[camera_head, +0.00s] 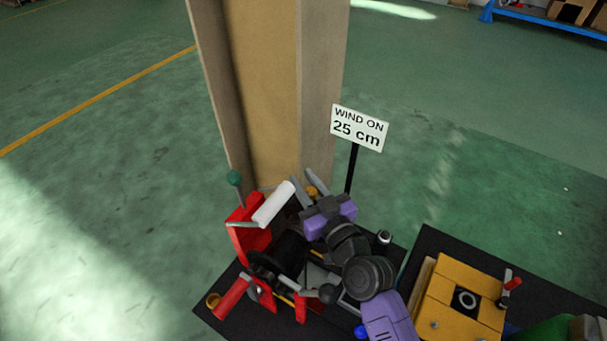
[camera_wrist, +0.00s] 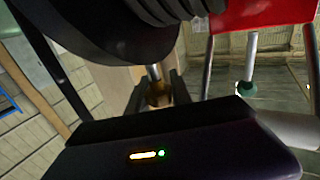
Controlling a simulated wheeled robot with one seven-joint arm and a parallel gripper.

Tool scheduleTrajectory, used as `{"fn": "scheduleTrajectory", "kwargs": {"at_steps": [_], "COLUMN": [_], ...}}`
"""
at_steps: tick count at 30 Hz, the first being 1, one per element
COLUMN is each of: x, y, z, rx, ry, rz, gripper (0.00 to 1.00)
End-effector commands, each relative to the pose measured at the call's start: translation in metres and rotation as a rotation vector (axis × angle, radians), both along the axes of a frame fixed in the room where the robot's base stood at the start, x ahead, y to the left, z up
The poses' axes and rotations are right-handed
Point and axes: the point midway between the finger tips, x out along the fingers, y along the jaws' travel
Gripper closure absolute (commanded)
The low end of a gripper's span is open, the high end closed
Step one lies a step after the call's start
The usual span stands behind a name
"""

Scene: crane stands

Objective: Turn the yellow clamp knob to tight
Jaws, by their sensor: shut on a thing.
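The yellow clamp knob (camera_head: 312,190) shows as a small yellow-brown piece at the back of the red crane stand. My gripper (camera_head: 311,186) reaches it from the front right, with one grey finger on each side. In the wrist view the knob (camera_wrist: 158,95) sits at the end of a metal rod, between the two dark fingers of my gripper (camera_wrist: 157,93), which is shut on it. The fingers hide its sides, and I cannot read how tight it is.
The red crane stand (camera_head: 247,229) has a white roller (camera_head: 273,204), a green-tipped lever (camera_head: 234,178) and a red crank handle (camera_head: 231,297) close by. A "WIND ON 25 cm" sign (camera_head: 359,128) stands behind. A tall beige post (camera_head: 255,90) rises at the back. A yellow box (camera_head: 455,300) is right.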

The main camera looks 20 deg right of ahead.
Motion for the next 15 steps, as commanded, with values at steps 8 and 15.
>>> {"fn": "scheduleTrajectory", "kwargs": {"at_steps": [8, 15], "x": [0.0000, -0.0002], "y": [-0.0030, -0.0041], "z": [0.0024, 0.0009], "rx": [0.001, 0.001], "ry": [0.002, 0.002], "rz": [-0.071, -0.108], "gripper": [1.00, 1.00]}}
